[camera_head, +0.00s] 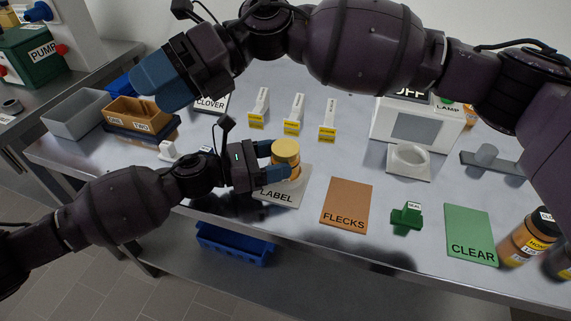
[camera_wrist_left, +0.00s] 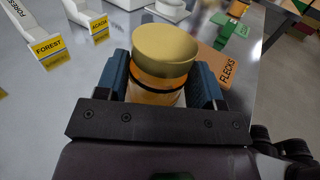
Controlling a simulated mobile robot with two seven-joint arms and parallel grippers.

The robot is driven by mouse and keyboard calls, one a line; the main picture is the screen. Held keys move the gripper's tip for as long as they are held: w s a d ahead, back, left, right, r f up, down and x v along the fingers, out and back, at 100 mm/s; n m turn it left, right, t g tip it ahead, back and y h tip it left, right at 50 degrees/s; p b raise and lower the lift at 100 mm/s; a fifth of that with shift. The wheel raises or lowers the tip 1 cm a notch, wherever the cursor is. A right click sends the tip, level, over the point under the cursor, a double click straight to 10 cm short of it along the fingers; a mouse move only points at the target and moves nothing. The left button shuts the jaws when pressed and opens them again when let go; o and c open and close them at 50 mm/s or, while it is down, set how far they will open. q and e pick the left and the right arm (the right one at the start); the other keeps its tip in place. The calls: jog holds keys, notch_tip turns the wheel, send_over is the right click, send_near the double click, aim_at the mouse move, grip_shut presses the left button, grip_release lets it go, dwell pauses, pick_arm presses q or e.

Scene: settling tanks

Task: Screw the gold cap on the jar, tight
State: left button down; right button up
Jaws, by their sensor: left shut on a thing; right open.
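The amber jar (camera_wrist_left: 157,93) stands upright over the grey LABEL mat (camera_head: 291,197). The gold cap (camera_head: 285,147) sits on top of the jar, and it also shows in the left wrist view (camera_wrist_left: 165,50). A dark band shows just under the cap; I cannot tell how tight the cap is. My left gripper (camera_wrist_left: 160,88) is shut on the jar's body below the cap, one blue finger on each side. My right gripper (camera_head: 168,92) is open and empty, up and to the left of the jar, apart from it. Its far finger is mostly hidden.
Honey sample stands with yellow labels (camera_head: 293,115) stand behind the jar. The brown FLECKS mat (camera_head: 347,203), a green SEAL piece (camera_head: 406,217) and the green CLEAR mat (camera_head: 470,230) lie to the right. A white lamp box (camera_head: 416,125) stands behind them. The table's front edge is close.

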jog(key=w+a+r+m+t+y, duration=0.2)
jog(key=w+r+m+t+y, duration=0.5)
jog(key=w+t, duration=0.15)
jog(key=w+d+f+m+t+h, duration=0.35)
jog(key=w+m+t+h, duration=0.25)
jog(key=w+m+t, duration=0.25)
jog(key=d+f+g+h, duration=0.3)
jog(key=d+f+h, duration=0.4)
jog(key=f+h, duration=0.15)
jog(key=s+d+f+g+h, duration=0.1)
jog(key=s+d+g, duration=0.1)
jog(key=s+d+f+n+g+h, duration=0.1)
jog(key=s+d+f+g+h, duration=0.1)
jog(key=s, duration=0.1)
jog(key=s+d+f+n+g+h, duration=0.1)
jog(key=s+d, duration=0.1)
jog(key=shift+s+d+f+g+h, duration=0.25)
jog(key=shift+s+d+g+h, duration=0.1)
jog(key=shift+g, duration=0.05)
jog(key=shift+s+d+n+g, duration=0.25)
jog(key=shift+s+d+g, duration=0.1)
jog(key=shift+s, duration=0.1)
